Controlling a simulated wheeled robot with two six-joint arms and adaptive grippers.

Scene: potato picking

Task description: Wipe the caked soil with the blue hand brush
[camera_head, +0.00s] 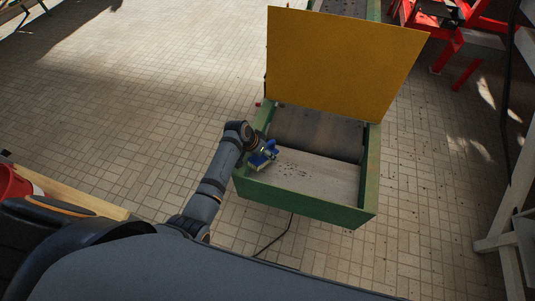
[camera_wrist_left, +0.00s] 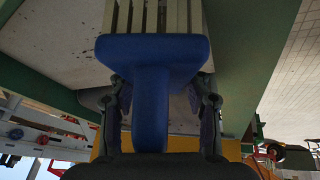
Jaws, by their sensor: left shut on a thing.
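My left gripper (camera_head: 264,150) is shut on the blue hand brush (camera_head: 257,161), inside the left side of the green-walled machine bed (camera_head: 300,203). In the left wrist view, the brush's blue handle (camera_wrist_left: 150,108) stands between the two fingers, with pale bristles (camera_wrist_left: 158,16) beyond its head. The caked soil (camera_head: 292,172) shows as dark specks and small clumps on the pale bed floor, just right of the brush. I cannot tell whether the bristles touch the floor. My right gripper is not in view.
A yellow panel (camera_head: 340,62) stands upright behind the bed. A dark roller or belt (camera_head: 318,132) lies at the bed's back. Red machinery (camera_head: 470,40) stands at the upper right, and a white frame (camera_head: 505,215) at the right. Tiled floor around the bed is mostly clear.

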